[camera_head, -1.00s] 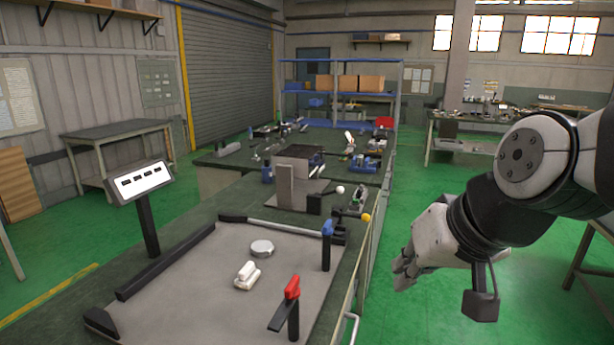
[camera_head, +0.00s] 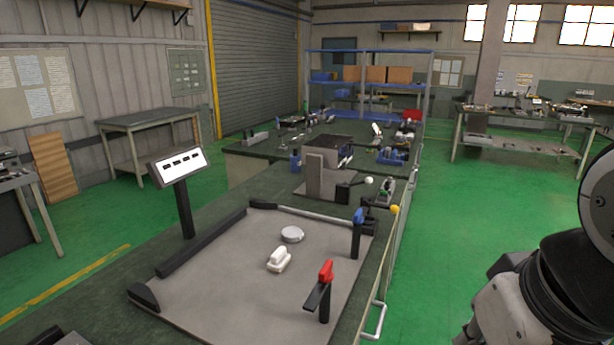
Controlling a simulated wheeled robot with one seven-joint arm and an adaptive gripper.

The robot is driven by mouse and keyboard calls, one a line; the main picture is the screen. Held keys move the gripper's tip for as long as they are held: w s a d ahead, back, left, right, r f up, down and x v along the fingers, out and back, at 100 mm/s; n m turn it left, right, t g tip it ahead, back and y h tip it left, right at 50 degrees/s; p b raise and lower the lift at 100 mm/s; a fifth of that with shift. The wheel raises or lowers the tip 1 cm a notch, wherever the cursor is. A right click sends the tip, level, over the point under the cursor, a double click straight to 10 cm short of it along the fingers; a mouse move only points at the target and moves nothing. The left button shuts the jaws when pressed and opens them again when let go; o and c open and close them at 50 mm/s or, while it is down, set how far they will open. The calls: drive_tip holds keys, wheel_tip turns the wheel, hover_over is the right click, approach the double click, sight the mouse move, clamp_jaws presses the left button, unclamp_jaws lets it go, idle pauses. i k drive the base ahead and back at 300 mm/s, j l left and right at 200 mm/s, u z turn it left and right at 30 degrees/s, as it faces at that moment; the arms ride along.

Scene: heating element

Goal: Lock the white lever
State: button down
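The white lever (camera_head: 369,180) is a dark handle with a white ball knob. It sticks out to the right from a small black block beside an upright grey plate, on the middle part of the long bench. Whether it is locked cannot be told at this size. My gripper (camera_head: 466,334) is at the lower right, cut off by the bottom edge of the picture. It is nearer to me than the lever and well apart from it, over the green floor. Its fingers are mostly out of view, so its opening is unclear.
A red-topped lever (camera_head: 326,272), a blue-topped lever (camera_head: 358,218) and a yellow knob (camera_head: 394,210) stand along the bench's right side. A white block (camera_head: 279,259) and round disc (camera_head: 292,234) lie on the grey plate (camera_head: 225,290). The green floor (camera_head: 450,230) to the right is clear.

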sight(368, 180)
drive_tip(key=i+l+u, duration=0.3)
drive_tip(key=l+u, duration=0.1)
drive_tip(key=u, duration=0.15)
drive_tip(key=i+l+u, duration=0.1)
drive_tip(key=l, duration=0.25)
drive_tip(key=i+l+u, duration=0.1)
drive_tip(key=i+l, duration=0.35)
drive_tip(key=l, duration=0.25)
drive_tip(key=i+l+u, duration=0.15)
drive_tip(key=l, duration=0.2)
drive_tip(key=i+l, duration=0.2)
drive_tip(key=l, duration=0.15)
drive_tip(key=i+l, duration=0.15)
drive_tip(key=l, duration=0.2)
drive_tip(key=i+l, duration=0.2)
drive_tip(key=l, duration=0.15)
drive_tip(key=i+l, duration=0.15)
drive_tip(key=l, duration=0.25)
drive_tip(key=i, duration=0.45)
